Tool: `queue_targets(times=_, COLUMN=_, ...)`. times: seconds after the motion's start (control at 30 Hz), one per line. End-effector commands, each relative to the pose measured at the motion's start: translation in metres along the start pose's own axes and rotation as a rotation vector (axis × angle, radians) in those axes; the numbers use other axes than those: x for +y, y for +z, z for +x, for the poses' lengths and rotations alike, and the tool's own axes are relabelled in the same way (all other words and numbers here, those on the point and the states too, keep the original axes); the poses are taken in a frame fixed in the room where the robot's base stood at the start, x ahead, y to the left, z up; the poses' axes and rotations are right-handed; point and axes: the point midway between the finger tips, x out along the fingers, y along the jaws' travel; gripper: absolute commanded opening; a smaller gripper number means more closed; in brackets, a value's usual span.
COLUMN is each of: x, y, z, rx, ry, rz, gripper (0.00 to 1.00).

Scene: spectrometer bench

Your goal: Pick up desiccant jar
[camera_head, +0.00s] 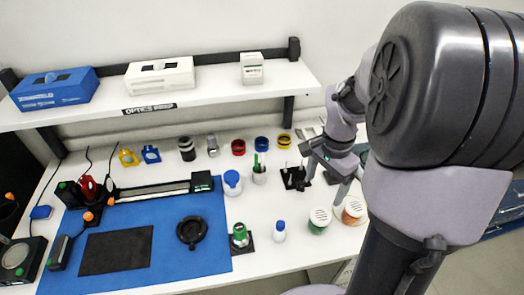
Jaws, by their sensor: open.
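Two squat jars with white perforated lids stand upright at the right front of the bench. One is a green jar (318,228), the other an orange-brown jar (353,217) just right of it. They look like desiccant jars, but I cannot read a label to tell which is meant. My gripper (326,183) is open and points down above the bench, behind the two jars in the picture. It appears empty and apart from both. My arm covers the area right of the orange-brown jar.
A small white bottle with a blue cap (279,232) and a green-topped item on a black plate (240,240) stand left of the jars. A black stand (294,178) is close left of my gripper. A shelf (200,95) with boxes overhangs the back.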

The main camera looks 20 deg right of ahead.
Motion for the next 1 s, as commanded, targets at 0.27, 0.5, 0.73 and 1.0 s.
queue_targets(times=0.27, x=0.001, y=0.001, z=0.048, rx=-0.003, ry=0.003, rz=-0.002, gripper=0.80)
queue_targets(times=0.5, x=0.001, y=0.001, z=0.112, rx=-0.001, ry=0.001, rz=-0.004, gripper=0.80)
queue_targets(times=0.73, x=0.005, y=0.000, z=0.144, rx=-0.002, ry=0.001, rz=-0.003, gripper=0.80)
queue_targets(times=1.0, x=0.008, y=-0.002, z=0.177, rx=0.000, ry=-0.001, rz=-0.004, gripper=0.80)
